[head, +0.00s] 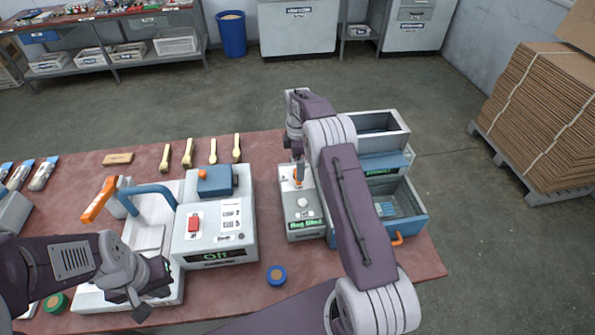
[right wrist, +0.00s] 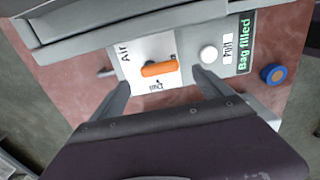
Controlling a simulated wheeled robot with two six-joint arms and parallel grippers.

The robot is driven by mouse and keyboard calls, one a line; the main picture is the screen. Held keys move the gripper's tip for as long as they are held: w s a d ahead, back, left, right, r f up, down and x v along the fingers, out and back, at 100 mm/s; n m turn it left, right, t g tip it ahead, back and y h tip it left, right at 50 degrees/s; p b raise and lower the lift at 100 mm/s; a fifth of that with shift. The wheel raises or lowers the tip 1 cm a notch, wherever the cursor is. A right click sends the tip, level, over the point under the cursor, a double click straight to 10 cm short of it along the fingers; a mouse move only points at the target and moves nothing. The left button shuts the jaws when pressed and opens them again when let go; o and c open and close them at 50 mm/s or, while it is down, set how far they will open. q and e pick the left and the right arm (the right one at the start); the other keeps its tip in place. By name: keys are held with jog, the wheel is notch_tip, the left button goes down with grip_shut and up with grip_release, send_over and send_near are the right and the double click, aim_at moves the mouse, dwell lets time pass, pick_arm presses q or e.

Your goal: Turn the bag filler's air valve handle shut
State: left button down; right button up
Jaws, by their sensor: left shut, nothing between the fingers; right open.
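The bag filler (head: 305,213) is a grey box in the middle of the table, with a green "Bag filled" display. Its orange air valve handle (head: 298,174) sits at the back of its top, partly covered by my right gripper (head: 298,158). In the right wrist view the handle (right wrist: 160,68) lies crosswise on a white plate marked "Air". My right gripper (right wrist: 163,84) is open, its fingers on either side of the handle's near edge; I cannot tell whether they touch it. My left gripper (head: 143,305) is shut and empty at the table's front left.
A press machine (head: 215,235) with a green display stands left of the filler. Grey and blue bins (head: 412,215) stand close on its right, partly behind my right arm. A blue round piece (head: 276,275) lies in front; several wooden spoons (head: 188,153) lie behind.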

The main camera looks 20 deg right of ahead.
notch_tip(320, 180, down, 5)
jog(key=shift+f+p, duration=0.1)
jog(key=shift+p, duration=0.3)
jog(key=c, duration=1.4)
jog(key=shift+o, duration=0.2)
